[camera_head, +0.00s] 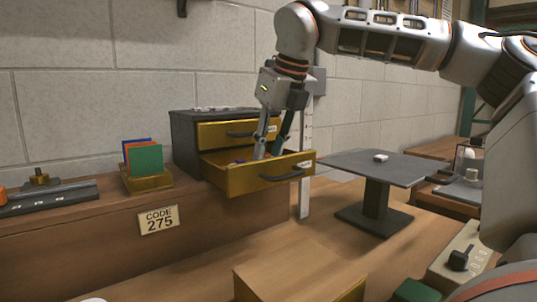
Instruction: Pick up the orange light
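My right gripper (267,154) comes in from the upper right and points down into the open lower drawer (259,178) of a small cabinet. Its two fingers are spread apart, with a gap visible between them. The fingertips are among small parts in the drawer, and the drawer's front partly hides what is there. Small blue and reddish bits show left of the fingers, but I cannot tell which is the orange light. My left gripper is not in view.
The grey cabinet (185,147) has a shut upper drawer (225,133). A holder (148,182) with coloured cards stands to its left. A dark pedestal stand (375,200) with a small white piece is at right. A wooden box (300,268) is in front. An orange object (2,195) is cut off at the left edge.

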